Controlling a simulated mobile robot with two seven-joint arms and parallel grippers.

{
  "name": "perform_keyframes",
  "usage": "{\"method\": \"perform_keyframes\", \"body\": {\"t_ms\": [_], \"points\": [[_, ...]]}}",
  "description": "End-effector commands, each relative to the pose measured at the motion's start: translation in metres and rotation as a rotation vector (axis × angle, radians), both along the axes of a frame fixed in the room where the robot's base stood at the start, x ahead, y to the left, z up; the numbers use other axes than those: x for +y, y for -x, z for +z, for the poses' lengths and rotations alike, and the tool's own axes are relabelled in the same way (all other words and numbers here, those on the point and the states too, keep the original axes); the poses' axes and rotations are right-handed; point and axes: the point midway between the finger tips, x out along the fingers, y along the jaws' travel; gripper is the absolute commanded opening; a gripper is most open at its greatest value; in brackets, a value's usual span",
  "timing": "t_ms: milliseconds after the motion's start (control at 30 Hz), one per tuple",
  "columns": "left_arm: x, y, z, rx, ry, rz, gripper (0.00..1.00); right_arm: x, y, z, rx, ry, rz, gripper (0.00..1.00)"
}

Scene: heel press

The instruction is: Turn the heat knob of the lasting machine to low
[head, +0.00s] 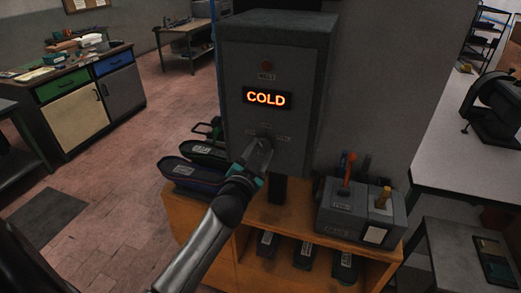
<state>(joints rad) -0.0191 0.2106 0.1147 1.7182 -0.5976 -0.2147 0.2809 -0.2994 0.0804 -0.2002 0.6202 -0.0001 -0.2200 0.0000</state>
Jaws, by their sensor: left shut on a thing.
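The lasting machine (235,68) is a tall grey box on a wooden stand. The dark heat knob (265,134) is below the display, mostly hidden behind my left gripper (259,147). My left gripper is shut on the knob, its arm reaching up from the lower edge. The knob's pointer and the small print around it cannot be read. My right gripper is not in view.
Tiled floor (110,190) is open at left.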

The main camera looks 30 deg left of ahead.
Motion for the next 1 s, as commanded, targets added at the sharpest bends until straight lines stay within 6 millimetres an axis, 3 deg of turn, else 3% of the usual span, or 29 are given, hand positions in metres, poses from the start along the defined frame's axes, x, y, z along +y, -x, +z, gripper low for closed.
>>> {"method": "perform_keyframes", "body": {"t_ms": [500, 1000], "points": [[0.0011, 0.0003, 0.0014, 0.102, -0.427, -0.001, 0.0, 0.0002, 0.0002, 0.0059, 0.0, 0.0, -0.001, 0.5], [0.0014, 0.0003, 0.0016, 0.14, -0.583, 0.0, 0.0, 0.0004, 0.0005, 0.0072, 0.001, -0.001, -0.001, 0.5]]}}
